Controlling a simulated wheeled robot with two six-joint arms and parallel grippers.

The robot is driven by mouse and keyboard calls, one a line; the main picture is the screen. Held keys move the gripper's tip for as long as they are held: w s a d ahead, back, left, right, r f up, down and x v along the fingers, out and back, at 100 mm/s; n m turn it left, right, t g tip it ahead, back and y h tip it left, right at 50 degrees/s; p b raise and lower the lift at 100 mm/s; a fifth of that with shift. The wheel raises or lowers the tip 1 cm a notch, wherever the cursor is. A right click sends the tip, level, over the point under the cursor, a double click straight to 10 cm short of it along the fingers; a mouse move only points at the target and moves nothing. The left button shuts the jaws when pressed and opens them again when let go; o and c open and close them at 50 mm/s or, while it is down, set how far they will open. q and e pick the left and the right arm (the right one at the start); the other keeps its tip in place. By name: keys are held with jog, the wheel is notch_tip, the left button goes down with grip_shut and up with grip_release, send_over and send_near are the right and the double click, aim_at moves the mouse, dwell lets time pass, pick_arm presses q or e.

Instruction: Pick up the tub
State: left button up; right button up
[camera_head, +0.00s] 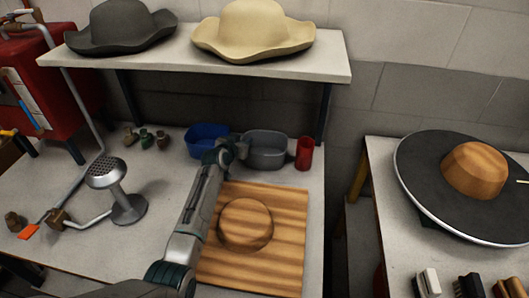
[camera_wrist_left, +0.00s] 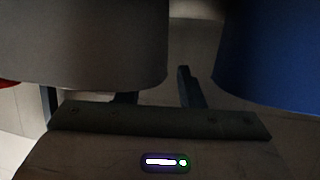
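A grey tub (camera_head: 266,150) stands at the back of the workbench, right of a blue tub (camera_head: 207,139). My left gripper (camera_head: 238,148) is at the grey tub's left end, beside the gap between the two tubs. In the left wrist view the grey tub (camera_wrist_left: 85,40) fills the upper left and the blue tub (camera_wrist_left: 268,55) the upper right. The fingers (camera_wrist_left: 157,92) show apart there. One finger is partly hidden by the grey tub; the other stands between the tubs. Whether they touch the grey tub I cannot tell. My right gripper is not in view.
A red cup (camera_head: 304,153) stands right of the grey tub. A wooden board (camera_head: 290,240) with a round block (camera_head: 245,223) lies in front. A shelf (camera_head: 325,62) with two hats hangs above. A metal stand (camera_head: 127,207) and several small pots are left.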

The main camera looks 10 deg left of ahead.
pick_arm(q)
grip_shut()
dwell(0.5)
